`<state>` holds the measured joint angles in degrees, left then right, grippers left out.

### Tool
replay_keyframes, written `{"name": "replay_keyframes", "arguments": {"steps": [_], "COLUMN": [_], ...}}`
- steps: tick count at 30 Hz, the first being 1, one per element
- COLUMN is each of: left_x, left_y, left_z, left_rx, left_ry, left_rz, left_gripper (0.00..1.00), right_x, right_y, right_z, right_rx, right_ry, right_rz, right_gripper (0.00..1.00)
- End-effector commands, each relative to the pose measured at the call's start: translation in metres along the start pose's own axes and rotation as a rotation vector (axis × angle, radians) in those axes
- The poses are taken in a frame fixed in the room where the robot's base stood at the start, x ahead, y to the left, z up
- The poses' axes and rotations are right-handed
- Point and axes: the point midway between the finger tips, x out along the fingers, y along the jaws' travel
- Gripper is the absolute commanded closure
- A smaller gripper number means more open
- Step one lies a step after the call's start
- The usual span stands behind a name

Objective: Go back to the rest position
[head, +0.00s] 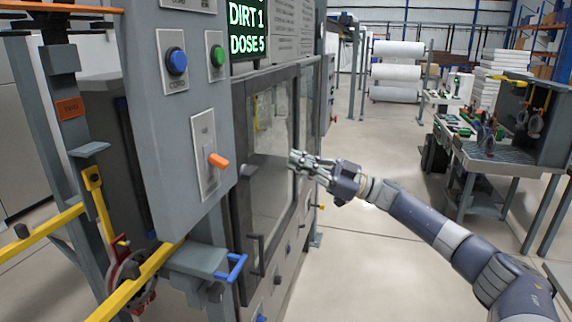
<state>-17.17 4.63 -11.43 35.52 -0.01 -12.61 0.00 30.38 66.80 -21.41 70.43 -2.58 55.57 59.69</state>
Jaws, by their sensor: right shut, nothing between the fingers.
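My right gripper (297,160) shows in the middle of the head view, at the end of my arm that comes in from the lower right. It is shut and empty. It is in front of the glass-windowed door (272,185) of a grey machine; whether it touches the door cannot be told. My left gripper is not in view.
A grey control panel (160,130) stands close on the left, with a blue button (176,61), a green button (217,56) and an orange-tipped lever (218,160). Yellow rails (140,282) are at lower left. A workbench (485,160) stands at right. Open floor (365,265) lies between.

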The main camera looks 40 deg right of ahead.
Motion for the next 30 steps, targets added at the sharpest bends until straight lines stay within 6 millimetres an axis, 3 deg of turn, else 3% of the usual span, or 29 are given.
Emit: {"name": "replay_keyframes", "arguments": {"steps": [20, 23, 25, 30], "left_x": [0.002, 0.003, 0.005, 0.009], "left_y": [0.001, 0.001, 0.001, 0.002], "left_z": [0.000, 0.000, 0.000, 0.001], "left_rx": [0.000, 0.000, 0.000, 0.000], "left_ry": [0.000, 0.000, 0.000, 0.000], "left_rz": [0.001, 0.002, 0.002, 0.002], "left_gripper": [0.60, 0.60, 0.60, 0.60], "right_x": [-0.003, -0.006, -0.012, -0.044], "right_y": [-0.001, -0.001, -0.002, -0.019], "right_z": [0.003, 0.026, 0.059, 0.177], "right_rx": [0.002, 0.013, 0.028, 0.073], "right_ry": [-0.002, -0.019, -0.050, -0.196], "right_rz": [0.003, 0.040, 0.096, 0.277], "right_gripper": [1.00, 1.00, 1.00, 1.00]}}
